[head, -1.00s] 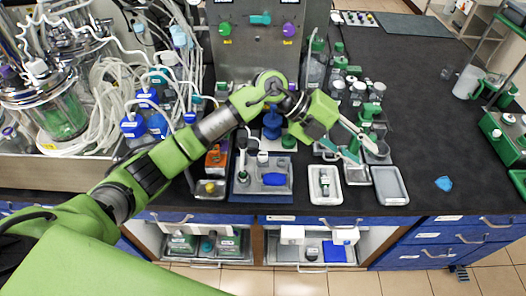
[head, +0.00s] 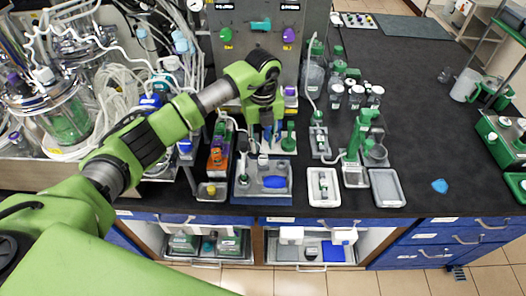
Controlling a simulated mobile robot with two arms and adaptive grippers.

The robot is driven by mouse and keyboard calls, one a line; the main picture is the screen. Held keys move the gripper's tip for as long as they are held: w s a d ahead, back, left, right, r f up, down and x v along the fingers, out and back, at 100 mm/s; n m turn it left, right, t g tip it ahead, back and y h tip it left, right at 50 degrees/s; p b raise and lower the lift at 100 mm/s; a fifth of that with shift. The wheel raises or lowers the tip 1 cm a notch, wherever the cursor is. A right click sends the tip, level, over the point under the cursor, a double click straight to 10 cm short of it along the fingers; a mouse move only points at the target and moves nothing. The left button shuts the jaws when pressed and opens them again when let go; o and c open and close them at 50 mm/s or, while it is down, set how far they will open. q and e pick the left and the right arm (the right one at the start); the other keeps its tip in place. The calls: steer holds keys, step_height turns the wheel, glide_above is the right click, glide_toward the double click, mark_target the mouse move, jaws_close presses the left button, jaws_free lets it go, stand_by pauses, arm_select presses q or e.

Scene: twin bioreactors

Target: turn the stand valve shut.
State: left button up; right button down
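My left gripper (head: 266,134) points down over a white mat (head: 277,150) at the foot of the steel control panel. Its fingers are small and partly hidden by its wrist, so I cannot tell whether they are open. A green upright piece (head: 288,138) stands just right of the fingers; I cannot tell if they touch. A tall green stand (head: 359,132) rises from a pale tray to the right, clear of the gripper. I cannot make out a valve handle or its turn on either. My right gripper is not in view.
The steel panel (head: 262,42) with green, teal and purple knobs stands behind the gripper. Glass vessels and tubing crowd the left. A blue tray (head: 240,192), a white tray (head: 324,202) and a grey tray (head: 386,187) line the front.

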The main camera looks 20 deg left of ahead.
mark_target(263, 158)
arm_select(q)
step_height(263, 158, down, 6)
steer(key=shift+f+p, duration=0.1)
steer(key=shift+p, duration=0.55)
jaws_close()
